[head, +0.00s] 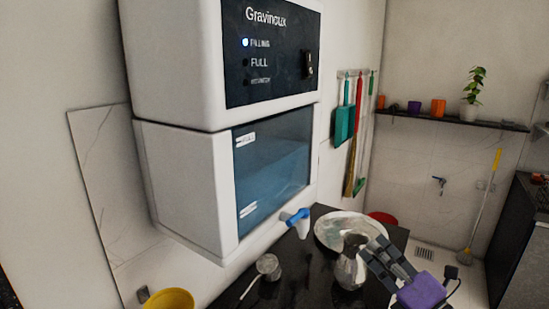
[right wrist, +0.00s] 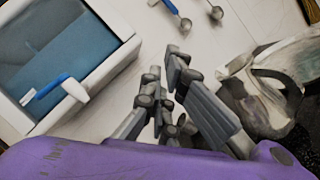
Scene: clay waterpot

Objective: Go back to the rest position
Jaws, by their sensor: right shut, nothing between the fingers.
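My right gripper (head: 372,250) shows at the lower right of the head view, beside the mottled grey-brown pot (head: 350,270) and partly overlapping it in the picture. In the right wrist view its fingers (right wrist: 163,68) are brought together with nothing between them. The pot (right wrist: 262,98) stands to the right of the fingers there, apart from them. In the head view it appears upright on the dark counter (head: 300,262). My left gripper is in neither view.
A white water purifier (head: 185,180) with a blue tap (head: 298,218) hangs over the counter. A pale round basin (head: 338,224) lies behind the pot. A ladle (head: 267,268) and a yellow bowl (head: 170,300) are at the lower left. A shelf (head: 455,122) is on the far wall.

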